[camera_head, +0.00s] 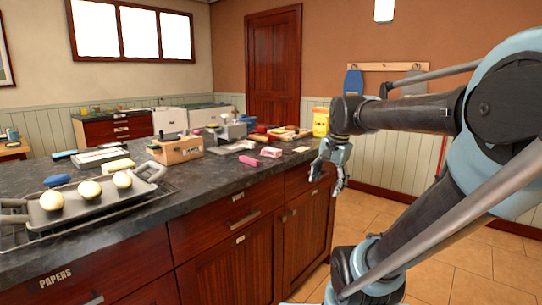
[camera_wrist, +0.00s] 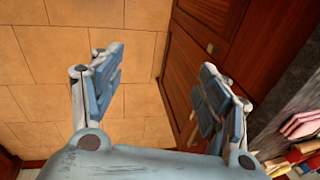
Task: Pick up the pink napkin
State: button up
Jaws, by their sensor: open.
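Two small pink things lie on the dark countertop (camera_head: 210,178) near its front edge in the head view: a flat pink piece (camera_head: 249,160) and a pink-and-white block-like piece (camera_head: 270,152) to its right. I cannot tell for certain which is the napkin. A pink layered thing (camera_wrist: 301,124) shows at the right edge of the wrist view. My gripper (camera_head: 327,184) is open and empty, pointing down beyond the counter's right end, to the right of both pink things. In the wrist view its spread fingers (camera_wrist: 159,65) have only floor and cabinet front behind them.
A tray (camera_head: 90,222) with several pale round things stands at the counter's left front. A wooden box (camera_head: 178,149), a grey device (camera_head: 231,131) and a yellow container (camera_head: 321,121) stand farther back. The tiled floor (camera_head: 470,262) right of the counter is clear.

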jog(key=w+a+r+m+y, duration=0.1)
jog(key=w+a+r+m, duration=0.25)
jog(key=w+r, duration=0.2)
jog(key=w+a+r+m, duration=0.2)
jog(key=w+r+m, duration=0.2)
jog(key=w+r, duration=0.15)
jog(key=m+y, duration=0.1)
jog(key=m, duration=0.8)
send_near(272, 149)
jog(key=shift+n, duration=0.25)
jog(key=x, duration=0.9)
jog(key=shift+w+a+f, duration=0.1)
jog(key=shift+w+f, duration=0.05)
jog(key=shift+w, duration=0.05)
jog(key=c, duration=1.1)
jog(key=shift+c, duration=0.2)
notch_tip(272, 149, up, 10)
